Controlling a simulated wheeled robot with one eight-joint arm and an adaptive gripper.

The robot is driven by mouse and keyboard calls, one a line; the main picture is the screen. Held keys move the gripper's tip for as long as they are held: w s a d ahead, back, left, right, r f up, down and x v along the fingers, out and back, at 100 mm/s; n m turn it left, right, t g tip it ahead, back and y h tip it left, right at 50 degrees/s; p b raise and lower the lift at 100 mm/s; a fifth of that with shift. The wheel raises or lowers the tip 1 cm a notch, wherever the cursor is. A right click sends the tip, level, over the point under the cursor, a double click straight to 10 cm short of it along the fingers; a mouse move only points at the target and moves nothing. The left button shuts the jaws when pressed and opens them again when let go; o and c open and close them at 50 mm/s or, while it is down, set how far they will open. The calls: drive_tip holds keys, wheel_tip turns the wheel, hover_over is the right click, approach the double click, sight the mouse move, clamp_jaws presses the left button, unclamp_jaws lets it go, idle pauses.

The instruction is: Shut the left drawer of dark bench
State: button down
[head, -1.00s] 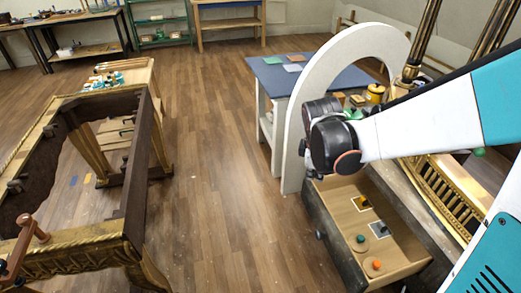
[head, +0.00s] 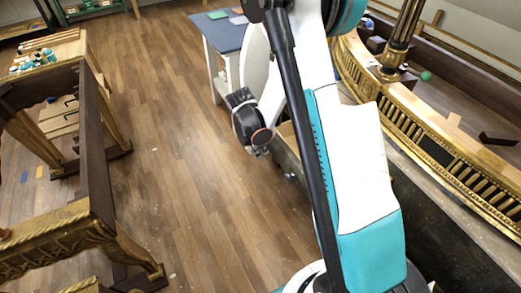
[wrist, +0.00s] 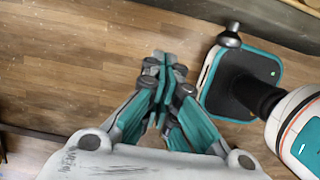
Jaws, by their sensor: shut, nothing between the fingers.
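The dark bench (head: 440,220) stands along the right in the head view. Its drawer stands open, with a dark grey front (head: 284,158) and a strip of pale wood interior (head: 288,134); my arm hides most of it. In the wrist view the drawer front (wrist: 265,18) crosses the top right, with a round metal knob (wrist: 229,37) sticking out. My gripper (wrist: 165,62) is shut and empty in the wrist view, over the floor, left of the knob and apart from the front.
A gilt console frame (head: 70,235) stands at the left. A blue-topped table (head: 222,32) is at the back. A carved gilt piece (head: 440,135) lies on the bench. Wood floor (head: 170,150) between is clear.

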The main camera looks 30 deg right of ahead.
drive_tip(key=d+f+b, duration=0.3)
drive_tip(key=d+f, duration=0.2)
drive_tip(key=f, duration=0.1)
drive_tip(key=shift+d+f, duration=0.15)
drive_tip(key=shift+d, duration=0.2)
drive_tip(key=shift+w, duration=0.15)
